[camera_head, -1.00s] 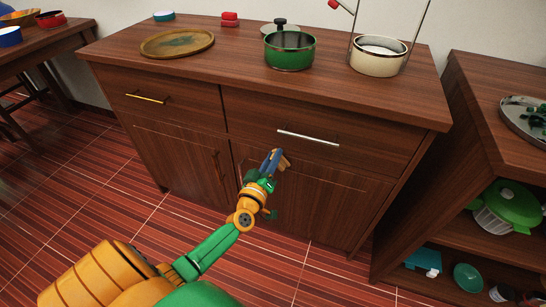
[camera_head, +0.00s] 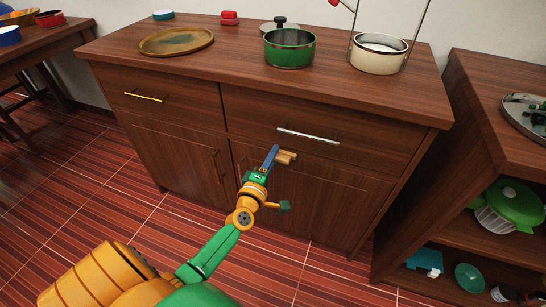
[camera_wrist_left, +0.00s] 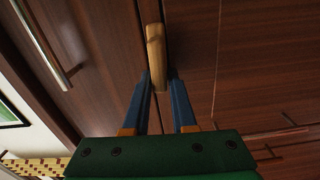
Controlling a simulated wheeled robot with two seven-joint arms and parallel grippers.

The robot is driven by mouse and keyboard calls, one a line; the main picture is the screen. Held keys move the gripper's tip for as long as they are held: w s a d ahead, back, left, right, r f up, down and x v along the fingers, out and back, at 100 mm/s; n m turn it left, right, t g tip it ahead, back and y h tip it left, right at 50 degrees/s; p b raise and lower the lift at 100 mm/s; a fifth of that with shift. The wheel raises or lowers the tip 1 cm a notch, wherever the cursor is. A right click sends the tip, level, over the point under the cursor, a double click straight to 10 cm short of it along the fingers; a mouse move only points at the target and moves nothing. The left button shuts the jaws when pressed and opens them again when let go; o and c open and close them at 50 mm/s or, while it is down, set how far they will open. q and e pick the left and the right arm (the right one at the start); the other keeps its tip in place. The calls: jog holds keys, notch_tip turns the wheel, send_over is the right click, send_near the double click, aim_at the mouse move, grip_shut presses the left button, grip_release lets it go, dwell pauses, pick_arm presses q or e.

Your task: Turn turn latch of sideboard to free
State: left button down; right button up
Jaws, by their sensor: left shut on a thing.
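The sideboard (camera_head: 135,64) stands ahead, with two drawers above two doors. Its turn latch is a small light-wood bar (camera_head: 287,157) below the right drawer, near the top of the right door. In the head view it lies roughly level and sticks out to the right of my fingers. My left gripper (camera_head: 275,154) has its blue fingers at the latch. In the left wrist view the latch (camera_wrist_left: 156,50) runs lengthwise from between the blue fingertips, and my left gripper (camera_wrist_left: 160,78) is shut on it. The fingers hide part of the latch in the head view.
A metal handle (camera_head: 308,136) on the right drawer is just above my gripper. A wooden tray (camera_head: 176,41), a green pot (camera_head: 289,49) and a cream pot (camera_head: 379,55) stand on top. An open shelf unit (camera_head: 470,150) stands close at the right.

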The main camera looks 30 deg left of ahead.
pick_arm(q)
jog(key=shift+n, duration=0.4)
pick_arm(e)
jog(key=shift+a, duration=0.1)
pick_arm(q)
jog(key=c, duration=0.8)
grip_release()
jog(key=v, duration=0.7)
jog(key=shift+p, duration=0.3)
pick_arm(e)
jog(key=shift+s+d+r, duration=0.15)
jog(key=shift+s+d, duration=0.05)
jog(key=shift+s, duration=0.25)
